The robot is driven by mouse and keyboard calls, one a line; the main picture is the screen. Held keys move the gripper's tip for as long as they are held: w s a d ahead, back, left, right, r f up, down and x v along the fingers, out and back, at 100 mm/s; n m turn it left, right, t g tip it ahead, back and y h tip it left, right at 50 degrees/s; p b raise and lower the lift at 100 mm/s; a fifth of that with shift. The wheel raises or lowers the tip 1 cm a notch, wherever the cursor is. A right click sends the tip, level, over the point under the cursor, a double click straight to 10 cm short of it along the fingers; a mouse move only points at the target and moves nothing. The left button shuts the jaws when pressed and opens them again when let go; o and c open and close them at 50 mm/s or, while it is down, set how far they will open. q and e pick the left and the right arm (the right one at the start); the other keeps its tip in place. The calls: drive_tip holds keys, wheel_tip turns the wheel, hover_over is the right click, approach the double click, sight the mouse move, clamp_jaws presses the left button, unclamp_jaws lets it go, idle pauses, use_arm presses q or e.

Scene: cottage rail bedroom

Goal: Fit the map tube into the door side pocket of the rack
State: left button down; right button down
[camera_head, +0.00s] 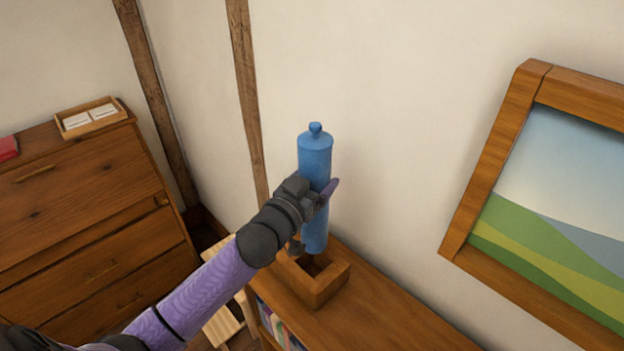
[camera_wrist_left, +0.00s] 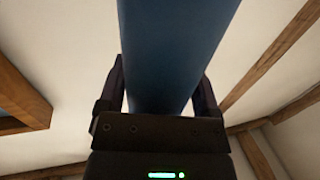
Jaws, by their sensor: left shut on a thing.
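The blue map tube (camera_head: 315,157) stands about upright in the head view, with a small knob on its top end. My left gripper (camera_head: 322,193) is shut around the tube near its middle. The tube also fills the centre of the left wrist view (camera_wrist_left: 175,50), between the two fingers (camera_wrist_left: 160,95). The wooden rack (camera_head: 325,285) sits on top of a low bookcase. The tube's lower end is over the rack's opening; I cannot tell whether it is inside a pocket. My forearm and gripper hide part of the rack's left side. My right gripper is not in view.
The low bookcase (camera_head: 385,310) runs along the wall, its top clear right of the rack. A framed landscape picture (camera_head: 505,150) hangs at right. A dresser (camera_head: 85,210) at left bears a small tray (camera_head: 65,130) and a red item (camera_head: 8,148).

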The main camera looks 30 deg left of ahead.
use_arm(q)
drive_tip(key=shift+r, duration=0.1)
wheel_tip(320, 180, down, 6)
drive_tip(key=b, duration=0.4)
drive_tip(key=shift+b, duration=0.3)
idle(0.5)
drive_tip(key=shift+p, duration=0.5)
idle(0.4)
